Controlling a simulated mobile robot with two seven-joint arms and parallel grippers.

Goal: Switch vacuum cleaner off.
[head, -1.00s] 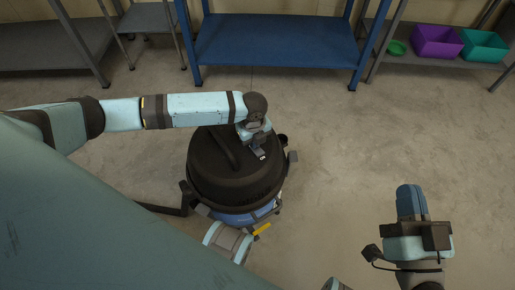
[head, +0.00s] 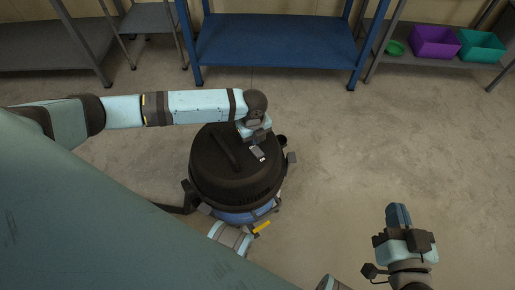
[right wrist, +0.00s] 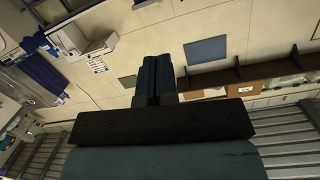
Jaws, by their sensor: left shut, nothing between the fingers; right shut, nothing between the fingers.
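The vacuum cleaner (head: 225,180) stands upright on the floor, with a black domed lid, a handle across the top and a blue lower body. A small grey panel with light marks (head: 258,154) lies on the right part of the lid; I cannot read its switch position. My left gripper (head: 260,142) is shut and empty, pointing down at the lid just behind this panel. I cannot tell whether it touches. My right gripper (head: 398,214) is shut and empty, out over the floor to the right; its closed fingers also show in the right wrist view (right wrist: 153,80).
A blue shelf table (head: 275,42) stands behind. A grey shelf at the back right holds a purple bin (head: 436,42), a teal bin (head: 481,46) and a green bowl (head: 397,47). The floor right of the vacuum cleaner is clear.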

